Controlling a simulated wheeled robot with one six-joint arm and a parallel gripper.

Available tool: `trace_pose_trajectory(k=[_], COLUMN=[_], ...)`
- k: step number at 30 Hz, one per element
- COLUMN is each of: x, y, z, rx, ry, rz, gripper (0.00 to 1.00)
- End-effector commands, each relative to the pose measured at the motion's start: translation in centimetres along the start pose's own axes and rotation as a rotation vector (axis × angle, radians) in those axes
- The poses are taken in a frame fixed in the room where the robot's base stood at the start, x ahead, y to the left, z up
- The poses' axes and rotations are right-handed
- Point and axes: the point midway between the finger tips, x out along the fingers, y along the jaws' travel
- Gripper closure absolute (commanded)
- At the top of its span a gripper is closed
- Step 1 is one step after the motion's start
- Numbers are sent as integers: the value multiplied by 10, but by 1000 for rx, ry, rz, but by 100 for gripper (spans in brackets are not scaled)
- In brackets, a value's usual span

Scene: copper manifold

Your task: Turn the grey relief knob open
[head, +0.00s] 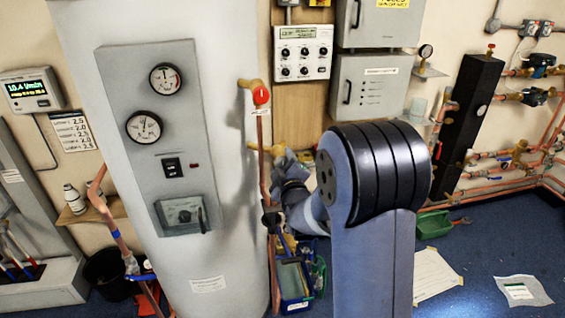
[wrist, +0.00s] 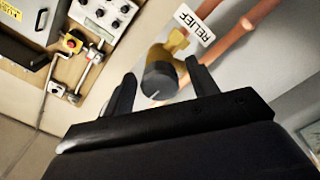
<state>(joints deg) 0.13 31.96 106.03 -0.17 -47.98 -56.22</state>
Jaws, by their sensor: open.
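The grey relief knob (wrist: 159,82) shows in the wrist view as a dark grey round cap on a brass valve body (wrist: 168,55). A white tag (wrist: 194,22) reading RELIEF sits beside it. My gripper (wrist: 160,82) is open, with one dark finger on each side of the knob in the picture. I cannot tell whether either finger touches it. In the head view my gripper (head: 283,160) is at the pipe right of the white cylinder (head: 230,262), partly hidden by my arm. The grey knob cannot be made out there.
A red-topped valve (head: 261,96) stands above my gripper on the copper pipe (head: 260,130). A gauge panel (head: 150,80) is on the cylinder. Control boxes (head: 303,52) hang on the wall behind. A blue crate (head: 293,282) is on the floor below.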

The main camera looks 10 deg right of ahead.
Motion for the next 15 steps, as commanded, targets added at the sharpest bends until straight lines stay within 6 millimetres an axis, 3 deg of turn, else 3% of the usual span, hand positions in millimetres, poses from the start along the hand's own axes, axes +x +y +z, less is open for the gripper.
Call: trace_pose_trajectory(k=[7,15], x=[1,0], y=[0,0], z=[0,0], rx=[0,0], ry=[0,0], rz=[0,0], gripper=[44,66])
